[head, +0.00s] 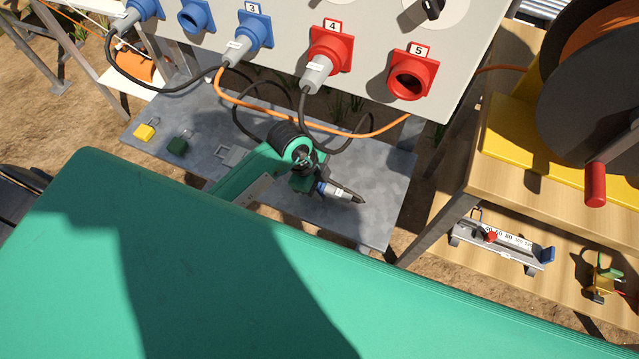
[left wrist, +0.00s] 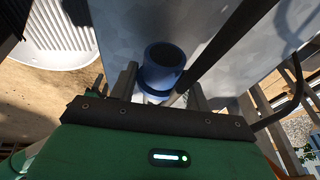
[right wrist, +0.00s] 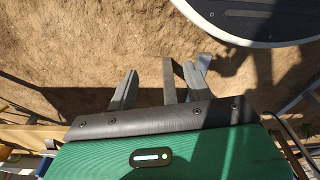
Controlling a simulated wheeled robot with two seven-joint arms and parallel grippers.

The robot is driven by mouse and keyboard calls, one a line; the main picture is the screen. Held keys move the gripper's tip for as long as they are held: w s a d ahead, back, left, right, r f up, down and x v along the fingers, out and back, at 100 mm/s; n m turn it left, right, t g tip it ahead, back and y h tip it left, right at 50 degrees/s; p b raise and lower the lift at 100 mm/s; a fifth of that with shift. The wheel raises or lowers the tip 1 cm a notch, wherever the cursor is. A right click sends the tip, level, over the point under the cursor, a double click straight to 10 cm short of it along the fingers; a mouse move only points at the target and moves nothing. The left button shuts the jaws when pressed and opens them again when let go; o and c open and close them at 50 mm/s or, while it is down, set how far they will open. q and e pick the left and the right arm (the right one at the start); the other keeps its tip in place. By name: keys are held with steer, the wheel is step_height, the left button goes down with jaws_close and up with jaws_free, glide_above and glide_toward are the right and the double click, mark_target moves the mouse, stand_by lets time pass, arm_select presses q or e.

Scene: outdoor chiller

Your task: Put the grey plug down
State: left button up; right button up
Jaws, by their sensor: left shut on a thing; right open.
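The grey plug (head: 337,190) has a blue collar and a pale label, and its dark end points right. My left gripper (head: 312,182) is shut on it over the grey metal shelf (head: 385,175). I cannot tell whether the plug touches the shelf. In the left wrist view the plug's round blue end (left wrist: 163,68) shows between the fingers, with a dark bar or cable crossing beside it. My right gripper (right wrist: 165,88) is open in the right wrist view, above sandy ground, with a grey post showing between its fingers.
Above the shelf, a panel (head: 385,40) carries blue and red sockets, some with grey plugs and hanging cables. A wooden rack (head: 500,185) with a cable reel stands right.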

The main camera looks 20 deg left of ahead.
arm_select(q)
steer(key=shift+f, duration=1)
arm_select(e)
steer(key=shift+w+a+r, duration=0.3)
steer(key=shift+w+r, duration=0.15)
steer(key=shift+r, duration=0.05)
arm_select(q)
steer(key=o, duration=1.1)
steer(key=shift+f, duration=0.15)
steer(key=shift+c, duration=0.2)
arm_select(e)
steer(key=shift+s+f, duration=0.1)
steer(key=shift+d, duration=0.1)
